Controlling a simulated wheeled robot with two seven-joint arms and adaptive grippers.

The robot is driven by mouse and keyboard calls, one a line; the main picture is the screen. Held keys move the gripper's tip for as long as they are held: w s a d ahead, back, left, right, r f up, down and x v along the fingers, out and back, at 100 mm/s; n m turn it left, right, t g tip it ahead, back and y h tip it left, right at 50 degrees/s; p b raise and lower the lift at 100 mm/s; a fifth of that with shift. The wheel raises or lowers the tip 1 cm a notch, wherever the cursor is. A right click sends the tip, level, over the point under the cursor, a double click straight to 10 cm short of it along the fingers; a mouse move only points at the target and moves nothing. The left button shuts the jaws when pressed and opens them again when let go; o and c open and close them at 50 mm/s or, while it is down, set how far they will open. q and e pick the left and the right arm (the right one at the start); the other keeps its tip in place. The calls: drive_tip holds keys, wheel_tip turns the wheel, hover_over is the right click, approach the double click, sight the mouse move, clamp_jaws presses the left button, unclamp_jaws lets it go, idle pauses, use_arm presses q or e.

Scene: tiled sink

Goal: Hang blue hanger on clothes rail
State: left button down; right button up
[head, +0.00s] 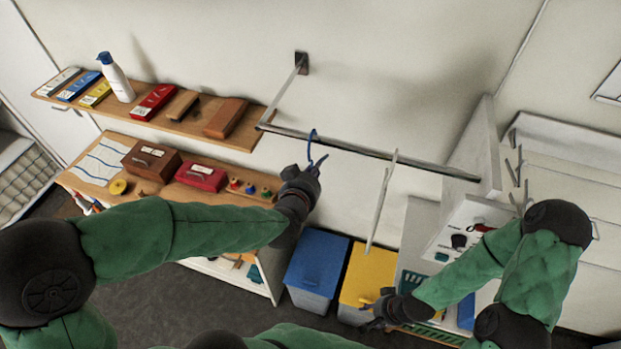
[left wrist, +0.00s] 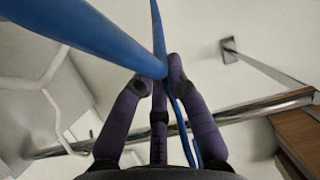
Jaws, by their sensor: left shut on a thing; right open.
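The blue hanger (left wrist: 100,40) is gripped between the fingers of my left gripper (left wrist: 157,80). In the head view its blue hook (head: 311,142) shows as a thin curve just above my left gripper (head: 312,172), crossing the line of the rail. I cannot tell whether the hook is around the rail or only in front of it. The metal clothes rail (head: 350,148) runs from the wall bracket to the right; it also shows behind the fingers in the left wrist view (left wrist: 250,110). My right gripper (head: 378,312) is open and empty, low near the yellow bin, away from the rail.
A white hanger (head: 381,200) hangs on the rail to the right. A wooden shelf (head: 190,124) with boxes and a bottle ends near the rail's left end. Below stand a lower shelf unit (head: 150,193), a blue bin (head: 317,262) and a yellow bin (head: 367,272).

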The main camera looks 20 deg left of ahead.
use_arm(q)
drive_tip(key=shift+w+b, duration=0.45)
drive_tip(key=shift+w, duration=1.3)
drive_tip(key=shift+f+b, duration=1.15)
drive_tip(key=shift+f, duration=0.25)
drive_tip(key=c, duration=1.2)
unclamp_jaws()
drive_tip(key=shift+s, duration=0.1)
drive_tip(key=shift+v, duration=6)
